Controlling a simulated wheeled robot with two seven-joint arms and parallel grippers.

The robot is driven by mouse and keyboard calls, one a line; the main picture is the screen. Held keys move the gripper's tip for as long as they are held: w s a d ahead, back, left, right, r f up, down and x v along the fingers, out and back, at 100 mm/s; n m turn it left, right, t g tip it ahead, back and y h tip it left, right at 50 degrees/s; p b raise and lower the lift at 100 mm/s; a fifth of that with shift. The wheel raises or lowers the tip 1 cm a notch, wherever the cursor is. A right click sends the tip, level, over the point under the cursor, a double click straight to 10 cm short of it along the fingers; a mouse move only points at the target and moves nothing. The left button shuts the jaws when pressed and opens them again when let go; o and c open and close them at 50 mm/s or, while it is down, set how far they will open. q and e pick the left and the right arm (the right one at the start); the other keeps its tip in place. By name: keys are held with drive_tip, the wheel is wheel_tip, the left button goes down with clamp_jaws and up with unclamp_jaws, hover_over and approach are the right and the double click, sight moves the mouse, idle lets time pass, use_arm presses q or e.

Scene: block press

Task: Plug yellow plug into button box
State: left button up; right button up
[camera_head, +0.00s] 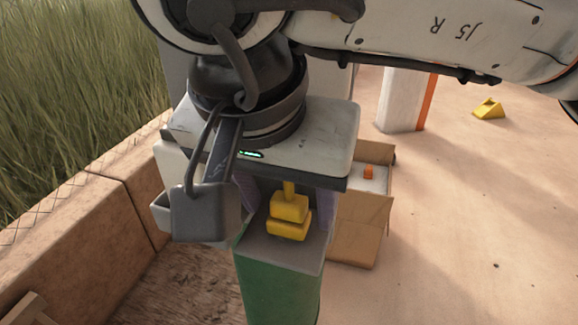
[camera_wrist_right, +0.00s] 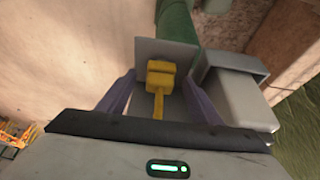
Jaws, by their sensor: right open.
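The yellow plug (camera_head: 289,208) stands upright on the grey top (camera_head: 306,258) of a green post, with a thin stem rising from it. In the right wrist view the yellow plug (camera_wrist_right: 160,78) shows between my right gripper's purple fingers (camera_wrist_right: 158,98). My right gripper (camera_head: 283,203) is over the post top, its fingers spread on both sides of the plug with gaps. In the head view the gripper's body hides the stem's top. I cannot tell the button box apart from the post. My left gripper is out of view.
An open cardboard box (camera_head: 362,217) with a small orange item lies behind the post. A yellow wedge (camera_head: 488,109) lies on the sandy ground at the far right. The ground at the right is mostly clear.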

drive_tip(key=shift+x, duration=0.9)
drive_tip(key=c, duration=1.1)
drive_tip(key=shift+r, duration=0.15)
